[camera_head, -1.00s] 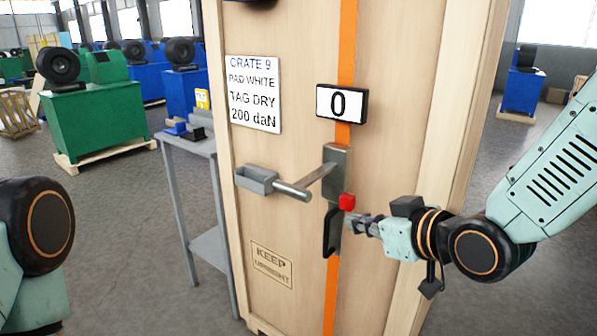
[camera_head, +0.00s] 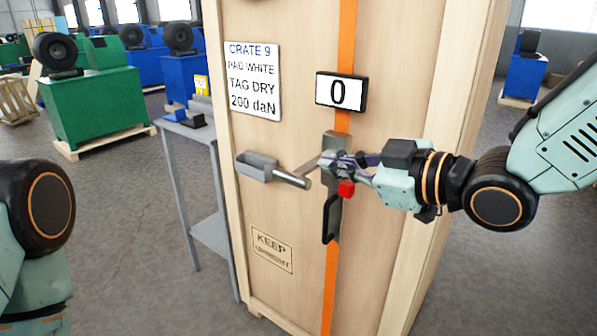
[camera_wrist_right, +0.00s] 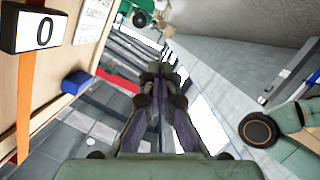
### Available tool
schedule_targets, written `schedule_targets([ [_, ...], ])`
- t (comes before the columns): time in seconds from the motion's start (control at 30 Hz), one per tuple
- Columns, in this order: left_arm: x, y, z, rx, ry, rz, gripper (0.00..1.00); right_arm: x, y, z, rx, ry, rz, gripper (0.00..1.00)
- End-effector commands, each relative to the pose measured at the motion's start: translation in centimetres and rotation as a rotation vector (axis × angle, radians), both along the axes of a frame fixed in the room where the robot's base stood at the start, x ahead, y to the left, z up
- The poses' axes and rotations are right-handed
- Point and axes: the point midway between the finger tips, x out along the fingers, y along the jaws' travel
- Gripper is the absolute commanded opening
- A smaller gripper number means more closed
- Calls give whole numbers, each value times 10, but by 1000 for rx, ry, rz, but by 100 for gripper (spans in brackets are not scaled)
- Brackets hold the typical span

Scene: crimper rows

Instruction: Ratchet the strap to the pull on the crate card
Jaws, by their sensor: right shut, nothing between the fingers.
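The crate card (camera_head: 252,80) reads CRATE 9, PAD WHITE, TAG DRY, 200 daN. An orange strap (camera_head: 346,35) runs down the wooden crate (camera_head: 290,215). A display (camera_head: 341,91) on it reads 0; it also shows in the right wrist view (camera_wrist_right: 42,32). Below is the grey ratchet (camera_head: 334,139), with a lever ending in a grey handle (camera_head: 290,178) at left, a red button (camera_head: 346,188) and a black grip (camera_head: 331,219). My right gripper (camera_head: 335,163) is shut and empty, in front of the ratchet's body, partly hiding it; contact is unclear. My left gripper is out of view.
A grey side table (camera_head: 190,133) with small blue and black items stands left of the crate. A printed KEEP UPRIGHT mark (camera_head: 272,250) is low on the crate.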

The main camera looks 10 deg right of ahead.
Motion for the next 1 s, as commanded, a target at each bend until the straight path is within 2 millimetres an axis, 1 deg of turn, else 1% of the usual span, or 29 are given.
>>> schedule_targets([
  [0.27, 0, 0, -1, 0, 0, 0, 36, 17, 14, -6, -5, 0, 3, 0],
  [0.47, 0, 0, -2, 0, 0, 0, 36, 33, 27, -11, -5, 0, 2, 0],
  [0.9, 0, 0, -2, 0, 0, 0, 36, 75, 61, -22, -2, -1, 4, 0],
  [1.0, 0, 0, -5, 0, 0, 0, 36, 79, 55, -35, 6, 4, 0, 0],
])
